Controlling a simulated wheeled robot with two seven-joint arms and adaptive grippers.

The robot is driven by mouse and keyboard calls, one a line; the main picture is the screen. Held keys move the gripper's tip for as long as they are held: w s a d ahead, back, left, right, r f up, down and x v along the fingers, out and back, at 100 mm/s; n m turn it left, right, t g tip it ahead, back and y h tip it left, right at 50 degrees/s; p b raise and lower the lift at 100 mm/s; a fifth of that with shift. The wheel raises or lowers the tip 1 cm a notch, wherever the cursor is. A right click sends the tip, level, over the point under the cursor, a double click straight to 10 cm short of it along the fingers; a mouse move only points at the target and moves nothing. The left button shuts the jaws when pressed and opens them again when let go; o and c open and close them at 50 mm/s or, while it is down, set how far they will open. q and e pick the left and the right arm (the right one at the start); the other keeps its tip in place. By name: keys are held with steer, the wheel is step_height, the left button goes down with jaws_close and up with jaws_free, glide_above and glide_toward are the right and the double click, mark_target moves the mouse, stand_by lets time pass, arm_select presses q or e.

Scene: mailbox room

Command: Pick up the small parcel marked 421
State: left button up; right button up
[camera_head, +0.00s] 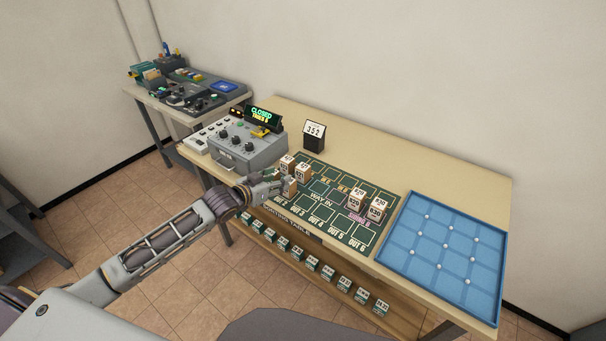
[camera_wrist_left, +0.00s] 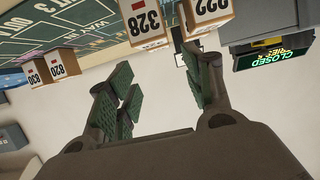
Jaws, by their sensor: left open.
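That view is upside down and shows parcels with labels reading like 328 (camera_wrist_left: 151,25) and 822 (camera_wrist_left: 207,12) near the fingertips. I cannot read 421 on any parcel. My right gripper is not in view.
Two parcels stand on the right of the mat, a left one (camera_head: 355,201) and a right one (camera_head: 377,209). A grey console (camera_head: 235,148) with a CLOSED display (camera_head: 263,118) is at the left. A card (camera_head: 314,134) reads 352. A blue tray (camera_head: 398,224) lies right.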

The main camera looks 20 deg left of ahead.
arm_select(q)
steer(key=shift+w, duration=0.1)
glide_toward(302, 168)
steer(key=shift+a+x, duration=0.1)
steer(key=shift+x, duration=1)
steer(key=shift+a+x, duration=0.15)
steer(key=shift+x, duration=0.95)
steer(key=shift+f, duration=0.15)
steer(key=shift+w+d, duration=0.1)
steer(key=shift+w, duration=0.1)
steer(key=shift+x, duration=1.1)
steer(key=shift+p+x, duration=0.3)
steer(key=shift+x, duration=1)
steer(key=shift+d, duration=0.15)
steer(key=c, duration=0.8)
steer(key=shift+r, duration=0.2)
